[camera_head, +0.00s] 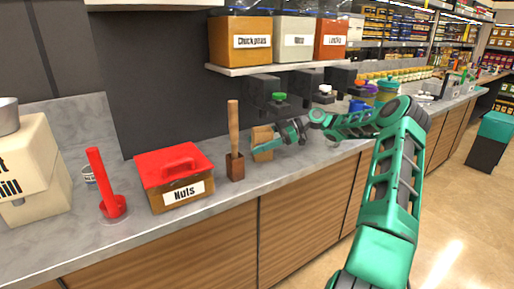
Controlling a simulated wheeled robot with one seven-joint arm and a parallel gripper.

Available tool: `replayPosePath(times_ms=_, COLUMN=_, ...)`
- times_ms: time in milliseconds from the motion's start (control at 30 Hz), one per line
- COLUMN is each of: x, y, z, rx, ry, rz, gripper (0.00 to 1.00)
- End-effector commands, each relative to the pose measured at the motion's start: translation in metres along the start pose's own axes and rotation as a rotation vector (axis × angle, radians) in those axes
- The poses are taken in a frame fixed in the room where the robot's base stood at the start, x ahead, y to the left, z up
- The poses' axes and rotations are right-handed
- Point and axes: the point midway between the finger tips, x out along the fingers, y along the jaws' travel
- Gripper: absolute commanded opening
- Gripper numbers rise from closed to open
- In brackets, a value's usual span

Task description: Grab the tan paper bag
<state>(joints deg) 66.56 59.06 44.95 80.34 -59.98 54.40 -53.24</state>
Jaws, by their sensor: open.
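A small tan object (262,138), which looks like the tan paper bag, stands upright on the grey counter near the wall side. My gripper (280,147) is at its right side, with its green and grey fingers reaching left across the lower part of the bag. The gripper is open. The fingers partly hide the bag's right and lower side, and I cannot tell whether they touch it.
Further left are a red-lidded Nuts box (178,180) and a red pestle-like tool (106,187). A shelf (270,69) with labelled bins hangs above. Several jars stand behind my arm.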

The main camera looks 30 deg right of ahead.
Motion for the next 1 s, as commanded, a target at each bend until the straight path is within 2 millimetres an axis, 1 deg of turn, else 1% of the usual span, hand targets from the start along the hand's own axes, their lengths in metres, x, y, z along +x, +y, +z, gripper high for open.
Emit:
replayPosePath(times_ms=33, x=0.007, y=-0.001, z=-0.001, rx=0.001, ry=0.0, rz=-0.002, gripper=0.69)
replayPosePath(times_ms=167, x=0.017, y=0.0, z=0.0, rx=0.001, ry=-0.001, rz=0.001, gripper=0.69)
replayPosePath(times_ms=433, x=0.019, y=0.0, z=0.001, rx=0.001, ry=0.0, rz=0.003, gripper=0.69)
replayPosePath(times_ms=467, x=0.019, y=0.0, z=0.001, rx=0.001, ry=0.0, rz=0.003, gripper=0.64)
replayPosePath(times_ms=500, x=0.019, y=0.0, z=0.001, rx=0.001, ry=0.0, rz=0.003, gripper=0.54)
replayPosePath(times_ms=567, x=0.019, y=0.0, z=0.0, rx=0.001, ry=0.0, rz=0.003, gripper=0.4)
replayPosePath(times_ms=600, x=0.019, y=0.0, z=0.0, rx=0.001, ry=0.0, rz=0.003, gripper=0.3)
replayPosePath(times_ms=633, x=0.019, y=0.0, z=0.0, rx=0.001, ry=0.0, rz=0.003, gripper=0.25)
replayPosePath(times_ms=667, x=0.019, y=0.0, z=0.0, rx=0.001, ry=0.0, rz=0.003, gripper=0.25)
replayPosePath(times_ms=700, x=0.019, y=0.0, z=0.0, rx=0.001, ry=0.0, rz=0.003, gripper=0.21)
replayPosePath(times_ms=1000, x=0.019, y=0.0, z=0.0, rx=0.001, ry=0.0, rz=0.002, gripper=0.21)
